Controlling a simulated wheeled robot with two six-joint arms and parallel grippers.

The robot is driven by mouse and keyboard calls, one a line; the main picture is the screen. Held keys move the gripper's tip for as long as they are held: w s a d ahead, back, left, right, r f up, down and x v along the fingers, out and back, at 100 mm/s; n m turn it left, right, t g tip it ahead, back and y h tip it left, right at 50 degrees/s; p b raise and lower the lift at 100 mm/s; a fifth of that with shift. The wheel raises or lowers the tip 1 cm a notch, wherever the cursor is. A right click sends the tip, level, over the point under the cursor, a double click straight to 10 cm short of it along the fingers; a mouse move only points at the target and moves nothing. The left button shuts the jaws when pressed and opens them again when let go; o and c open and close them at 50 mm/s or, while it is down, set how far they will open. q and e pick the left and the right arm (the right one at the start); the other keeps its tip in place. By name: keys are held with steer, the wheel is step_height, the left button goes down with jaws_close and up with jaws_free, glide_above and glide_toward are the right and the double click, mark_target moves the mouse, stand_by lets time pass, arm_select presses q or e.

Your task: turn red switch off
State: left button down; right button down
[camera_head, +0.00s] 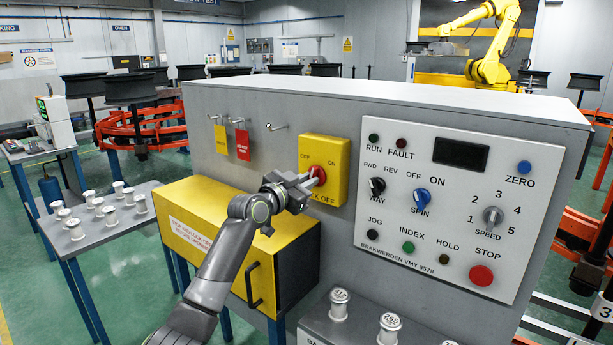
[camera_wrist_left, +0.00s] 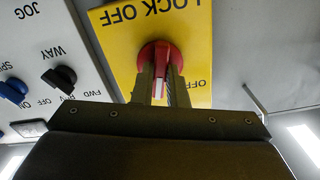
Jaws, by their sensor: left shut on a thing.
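The red switch (camera_head: 318,173) is a rotary knob on a yellow plate (camera_head: 337,150) on the grey cabinet. The plate reads OFF at upper left, ON at upper right and LOCK OFF below. My left gripper (camera_head: 309,181) is shut on the knob's handle. In the left wrist view, which is upside down, the two fingers (camera_wrist_left: 161,86) flank the red knob (camera_wrist_left: 160,53). Its white mark points down the picture, left of the OFF label. The ON label is hidden there. My right gripper is not in view.
A control panel (camera_head: 455,295) with knobs and buttons is right of the plate. Yellow and red tags (camera_head: 243,145) hang on hooks at left. A yellow box (camera_head: 185,203) with a black handle juts out below. A table (camera_head: 135,218) with several metal spindles stands at left.

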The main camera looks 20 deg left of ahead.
arm_select(q)
steer(key=shift+n+p, duration=3.7)
steer(key=shift+n, duration=2.3)
steer(key=c, duration=1.5)
jaws_free()
steer(key=shift+o, duration=0.3)
steer(key=b+v, duration=0.2)
steer(key=v, duration=1.5)
steer(key=shift+s, duration=0.2)
